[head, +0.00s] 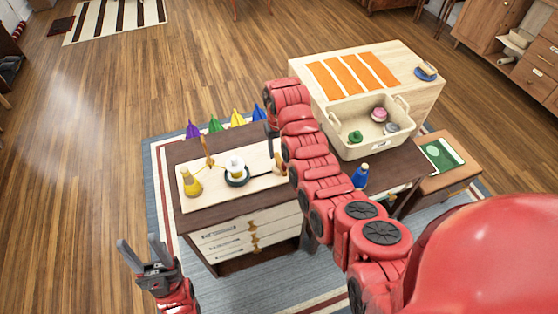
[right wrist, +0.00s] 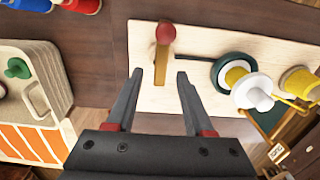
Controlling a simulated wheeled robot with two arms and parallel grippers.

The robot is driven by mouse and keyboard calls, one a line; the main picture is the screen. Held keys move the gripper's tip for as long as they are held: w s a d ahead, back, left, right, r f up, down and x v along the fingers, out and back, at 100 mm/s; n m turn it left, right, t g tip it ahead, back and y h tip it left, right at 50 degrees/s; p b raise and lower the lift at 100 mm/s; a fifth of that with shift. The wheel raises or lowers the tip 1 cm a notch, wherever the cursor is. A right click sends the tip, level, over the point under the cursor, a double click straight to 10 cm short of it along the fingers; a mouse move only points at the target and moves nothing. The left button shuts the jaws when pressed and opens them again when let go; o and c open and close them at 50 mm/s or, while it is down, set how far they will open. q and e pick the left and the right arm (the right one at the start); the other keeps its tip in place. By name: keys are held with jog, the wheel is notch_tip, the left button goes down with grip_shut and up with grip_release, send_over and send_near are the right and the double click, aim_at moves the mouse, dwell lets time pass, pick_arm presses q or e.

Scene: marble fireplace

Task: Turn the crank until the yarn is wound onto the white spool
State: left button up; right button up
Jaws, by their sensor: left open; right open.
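The white spool (head: 235,167) stands on a dark disc on a pale board (head: 214,192), with some yellow showing on it. It also shows in the right wrist view (right wrist: 258,88). The yellow yarn cone (head: 191,184) stands at the board's left end. The crank (right wrist: 162,62) has an upright orange-brown arm and a red knob, with a dark rod running towards the spool. My right gripper (right wrist: 159,75) is open, with the crank's arm between or just beyond its fingertips; contact is not visible. My left gripper (head: 145,254) is open and empty, in front of the table.
Purple, green, yellow and blue pointed objects (head: 226,121) line the table's back edge. A cream basket (head: 350,146) with several items stands right of my right arm. A blue bottle (head: 361,176) is near it. Drawers (head: 228,243) are below the tabletop.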

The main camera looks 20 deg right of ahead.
aim_at(279, 158)
jog(key=shift+f, duration=1.6)
grip_shut()
